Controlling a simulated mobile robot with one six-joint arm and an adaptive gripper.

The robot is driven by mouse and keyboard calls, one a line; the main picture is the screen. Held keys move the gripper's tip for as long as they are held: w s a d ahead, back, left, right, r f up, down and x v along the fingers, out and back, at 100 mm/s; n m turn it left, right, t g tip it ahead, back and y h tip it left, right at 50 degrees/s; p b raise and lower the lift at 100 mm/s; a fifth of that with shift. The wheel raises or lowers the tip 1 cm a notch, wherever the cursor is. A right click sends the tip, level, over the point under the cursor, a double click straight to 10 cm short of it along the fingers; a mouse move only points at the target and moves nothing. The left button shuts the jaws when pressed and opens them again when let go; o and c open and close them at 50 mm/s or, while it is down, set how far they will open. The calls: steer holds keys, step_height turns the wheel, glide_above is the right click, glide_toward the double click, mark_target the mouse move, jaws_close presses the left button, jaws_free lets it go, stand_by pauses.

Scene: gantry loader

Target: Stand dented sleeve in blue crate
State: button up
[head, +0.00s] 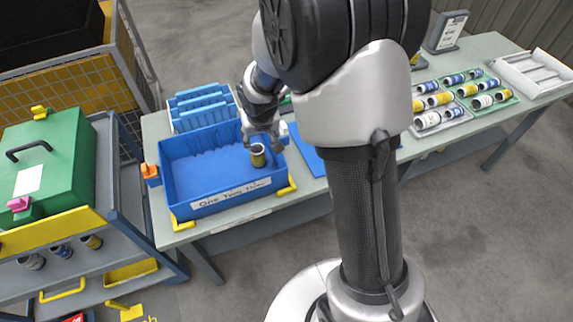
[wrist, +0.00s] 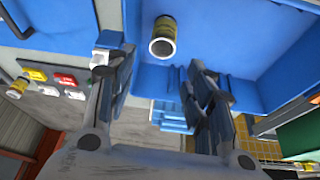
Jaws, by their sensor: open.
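A yellow sleeve with a dark band (head: 258,155) is inside the blue crate (head: 195,205), near its right end. It appears to stand upright on the crate floor, its open top showing. In the wrist view the sleeve (wrist: 164,38) shows its round open end, beyond the fingers; I cannot make out a dent. My gripper (head: 264,141) is at the crate's back right, just above and behind the sleeve. In the wrist view my gripper (wrist: 160,70) has its fingers spread apart with nothing between them.
A blue rack (head: 203,101) stands behind the crate on the bench. Trays of several sleeves (head: 440,118) lie at the bench's right, by a white rack (head: 533,75). A green case (head: 55,150) sits on a cart at left. Most of the crate floor is clear.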

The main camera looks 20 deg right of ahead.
steer(key=s+d+f+v, duration=0.1)
steer(key=s+v, duration=0.1)
steer(key=v, duration=0.8)
steer(key=s+r, duration=0.5)
steer(key=s, duration=0.7)
steer(key=s+a+r+n, duration=0.1)
steer(key=s+r, duration=0.4)
steer(key=s, duration=0.7)
steer(key=shift+a+r+y, duration=0.2)
steer(key=shift+r+y, duration=0.1)
steer(key=shift+r, duration=0.1)
steer(key=shift+s, duration=0.1)
